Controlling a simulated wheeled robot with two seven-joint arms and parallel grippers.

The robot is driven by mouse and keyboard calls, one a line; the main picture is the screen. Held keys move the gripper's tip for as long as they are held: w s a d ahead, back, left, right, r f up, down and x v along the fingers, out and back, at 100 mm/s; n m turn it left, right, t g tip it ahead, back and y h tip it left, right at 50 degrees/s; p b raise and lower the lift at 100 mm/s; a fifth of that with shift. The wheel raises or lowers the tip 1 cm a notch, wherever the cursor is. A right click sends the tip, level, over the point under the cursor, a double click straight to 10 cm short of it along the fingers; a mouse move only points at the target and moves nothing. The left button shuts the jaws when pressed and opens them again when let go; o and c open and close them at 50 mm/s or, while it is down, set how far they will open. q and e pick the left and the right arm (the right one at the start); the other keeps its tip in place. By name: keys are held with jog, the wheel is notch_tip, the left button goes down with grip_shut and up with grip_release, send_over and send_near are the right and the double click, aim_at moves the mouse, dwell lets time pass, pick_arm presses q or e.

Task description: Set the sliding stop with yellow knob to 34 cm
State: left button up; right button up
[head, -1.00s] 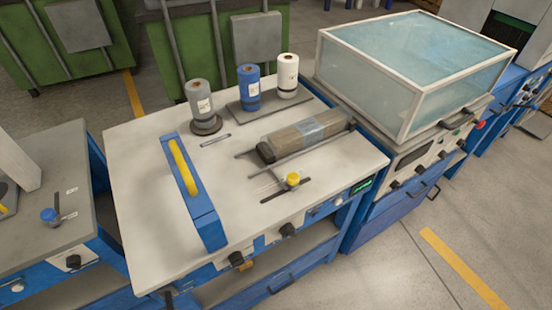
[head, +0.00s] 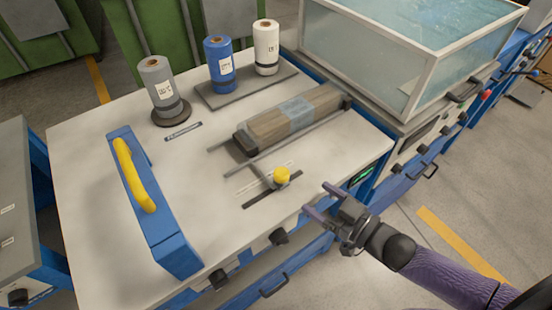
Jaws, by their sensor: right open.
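The sliding stop's yellow knob (head: 281,175) stands upright on a dark slotted rail (head: 258,194) near the front right of the white bench top. Thin scale marks lie beside the rail, but their numbers are too small to read. A bundle of wood (head: 292,118) with a clear blue-tinted band lies between two rods behind the knob. My right gripper (head: 314,201) is open and empty, in front of the bench's front edge, to the right of the knob and apart from it. My left gripper is not in view.
A blue bar with a yellow handle (head: 133,175) stands on the bench at left. Grey (head: 161,85), blue (head: 219,62) and white (head: 266,48) rolls stand at the back. A glass-covered machine (head: 400,60) adjoins at right. Black knobs line the bench front.

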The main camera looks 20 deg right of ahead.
aim_at(288, 177)
jog(key=shift+w+a+r+y, duration=0.3)
jog(key=shift+a+r, duration=0.1)
jog(key=shift+r, duration=0.1)
jog(key=shift+w+a+r+y, duration=0.2)
jog(key=shift+a+r+y, duration=0.1)
jog(key=shift+a+r, duration=0.15)
jog(key=b+x, duration=0.1)
jog(key=x, duration=0.6)
jog(key=shift+b, duration=0.4)
jog(key=shift+w+a, duration=0.3)
jog(key=shift+w, duration=0.25)
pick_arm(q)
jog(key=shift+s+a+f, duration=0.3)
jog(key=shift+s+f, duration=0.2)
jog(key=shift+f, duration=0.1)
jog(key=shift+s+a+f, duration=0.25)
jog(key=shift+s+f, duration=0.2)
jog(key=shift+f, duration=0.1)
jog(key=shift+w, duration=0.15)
pick_arm(e)
grip_shut()
